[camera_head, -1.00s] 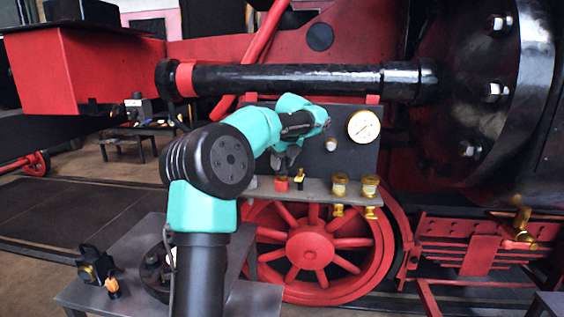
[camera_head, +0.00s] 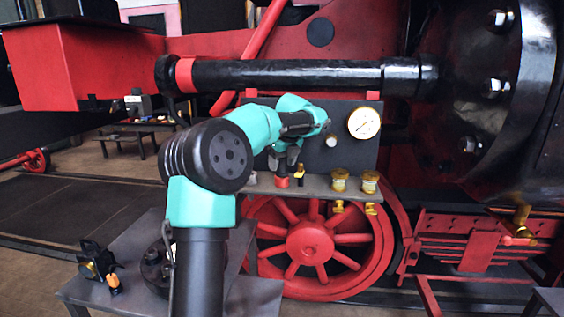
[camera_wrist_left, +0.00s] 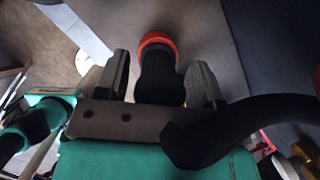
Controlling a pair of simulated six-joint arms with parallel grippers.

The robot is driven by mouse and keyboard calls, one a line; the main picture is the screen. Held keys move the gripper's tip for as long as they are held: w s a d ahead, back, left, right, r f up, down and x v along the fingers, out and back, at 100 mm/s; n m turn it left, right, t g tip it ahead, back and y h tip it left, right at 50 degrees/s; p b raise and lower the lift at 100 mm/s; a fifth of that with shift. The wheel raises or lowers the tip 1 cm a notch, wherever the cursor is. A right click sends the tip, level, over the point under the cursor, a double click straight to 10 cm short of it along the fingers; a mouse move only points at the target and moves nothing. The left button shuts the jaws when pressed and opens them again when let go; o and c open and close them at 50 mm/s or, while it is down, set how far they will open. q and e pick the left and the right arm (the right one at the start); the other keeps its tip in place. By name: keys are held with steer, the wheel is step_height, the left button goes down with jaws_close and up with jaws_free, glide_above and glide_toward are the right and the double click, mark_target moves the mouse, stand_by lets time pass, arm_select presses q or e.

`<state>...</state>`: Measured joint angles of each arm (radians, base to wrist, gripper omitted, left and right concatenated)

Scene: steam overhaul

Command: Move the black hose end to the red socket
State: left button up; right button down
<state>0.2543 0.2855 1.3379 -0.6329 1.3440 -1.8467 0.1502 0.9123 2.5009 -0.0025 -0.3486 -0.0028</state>
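The red socket (camera_head: 282,183) is on the grey shelf under the gauge panel. It shows as a red ring (camera_wrist_left: 158,40) in the left wrist view. The black hose end (camera_wrist_left: 160,82) stands at the red ring, its tip inside or against it; how deep is hidden. My left gripper (camera_head: 284,165) is over the socket. In the wrist view its two fingers stand on either side of the hose end, with narrow gaps visible, so it looks open around it. A black hose (camera_wrist_left: 255,112) curves off to the right. My right gripper is not in view.
A yellow fitting (camera_head: 300,169) is just right of the red socket. Brass valves (camera_head: 340,180) stand farther right on the shelf, below a gauge (camera_head: 364,123). A grey stand (camera_head: 125,255) with small parts is at the front left. A red wheel (camera_head: 310,245) is below.

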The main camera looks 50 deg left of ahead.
arm_select(q)
steer(key=shift+o, duration=0.7)
steer(key=v, duration=1.7)
steer(key=shift+r, duration=0.2)
steer(key=shift+w+d, duration=0.1)
